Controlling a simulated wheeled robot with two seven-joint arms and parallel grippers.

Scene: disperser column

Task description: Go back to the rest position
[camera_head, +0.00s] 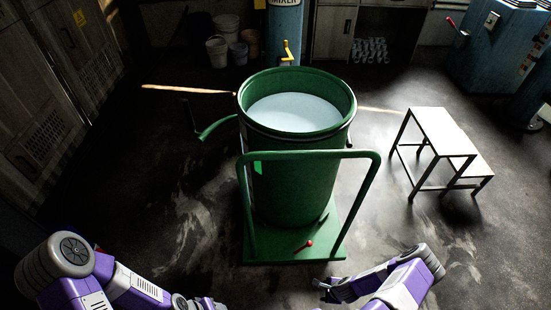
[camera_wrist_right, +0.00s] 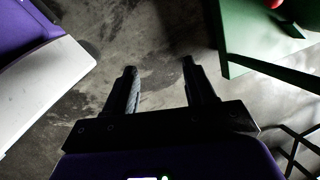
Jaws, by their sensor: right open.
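My right gripper (camera_head: 322,288) is low in the head view, right of the middle, in front of the green trolley. In the right wrist view its two dark fingers (camera_wrist_right: 158,75) stand apart with only bare floor between them, so it is open and empty. My left gripper (camera_head: 212,303) shows only partly at the bottom edge of the head view; its fingers are too small and dark to read. Both purple and white arms are bent low in front of me.
A green drum (camera_head: 300,178) of pale liquid stands on a green trolley (camera_head: 290,252) with a handle ahead. A white step stool (camera_head: 440,130) stands to the right. Buckets (camera_head: 217,50) stand at the back, cabinets (camera_head: 55,90) on the left. Floor between is clear.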

